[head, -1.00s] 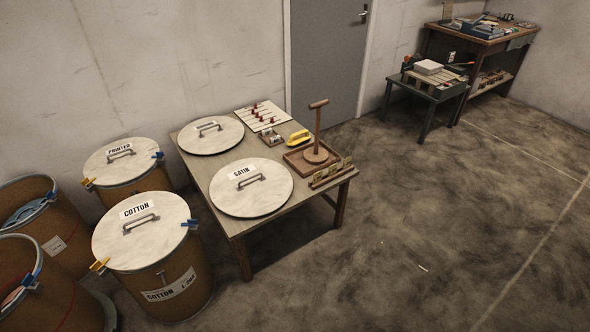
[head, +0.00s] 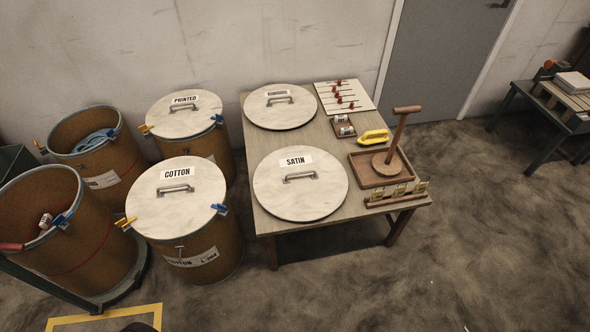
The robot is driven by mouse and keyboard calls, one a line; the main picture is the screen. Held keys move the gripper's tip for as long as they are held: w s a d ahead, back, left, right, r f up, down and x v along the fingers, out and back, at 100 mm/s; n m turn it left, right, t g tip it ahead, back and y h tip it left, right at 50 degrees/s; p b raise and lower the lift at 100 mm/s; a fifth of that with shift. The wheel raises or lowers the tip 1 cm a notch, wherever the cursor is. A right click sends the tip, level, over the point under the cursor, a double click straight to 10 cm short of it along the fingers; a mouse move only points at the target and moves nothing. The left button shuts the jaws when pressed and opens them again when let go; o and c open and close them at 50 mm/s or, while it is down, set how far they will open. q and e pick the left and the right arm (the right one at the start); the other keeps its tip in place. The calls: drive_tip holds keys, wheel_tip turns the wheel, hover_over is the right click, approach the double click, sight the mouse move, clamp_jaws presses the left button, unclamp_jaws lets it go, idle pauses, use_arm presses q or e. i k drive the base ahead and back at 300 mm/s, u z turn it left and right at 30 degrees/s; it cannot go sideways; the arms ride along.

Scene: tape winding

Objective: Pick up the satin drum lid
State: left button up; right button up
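The satin drum lid (head: 300,199) is a round, pale lid with a grey bar handle (head: 300,176) and a white label reading SATIN. It lies flat on the front left part of the wooden table (head: 355,218). Its handle is unobstructed. Neither of my grippers is in the head view.
Another lid (head: 281,118) lies behind it. A wooden stand in a tray (head: 366,180), a yellow tool (head: 373,138) and a pegged board (head: 345,96) are to the right. Drums lidded COTTON (head: 150,205) and PRINTED (head: 184,124) and open drums (head: 62,225) stand left.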

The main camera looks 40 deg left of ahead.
sight(293, 183)
drive_tip(key=u, duration=0.5)
drive_tip(key=i, duration=0.75)
drive_tip(key=u, duration=0.7)
